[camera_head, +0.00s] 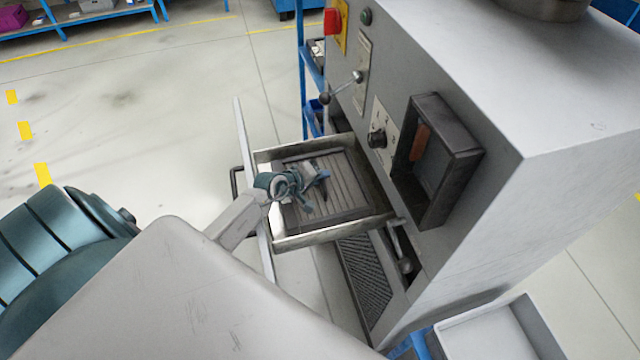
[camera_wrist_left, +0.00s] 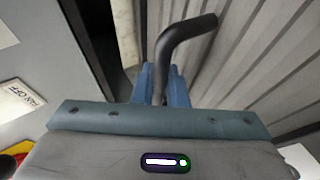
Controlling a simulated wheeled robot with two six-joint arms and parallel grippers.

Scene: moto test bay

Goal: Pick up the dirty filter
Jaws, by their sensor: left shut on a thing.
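The dirty filter (camera_head: 350,187) is a grey-brown pleated panel lying inside the pulled-out drawer (camera_head: 300,237) of the grey machine. Its pleats (camera_wrist_left: 250,60) also fill the right of the left wrist view. My left gripper (camera_head: 322,176) reaches over the drawer front to the filter. In the left wrist view its blue fingers (camera_wrist_left: 165,85) are shut on the filter's dark bent handle (camera_wrist_left: 185,38). The gripper covers part of the filter in the head view. My right gripper is not in view.
The machine (camera_head: 500,70) stands right of the drawer, with a lever (camera_head: 340,88), a knob (camera_head: 377,139) and a dark framed box (camera_head: 440,160) on its face. A light tray (camera_head: 495,335) is at the lower right. Open floor lies to the left.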

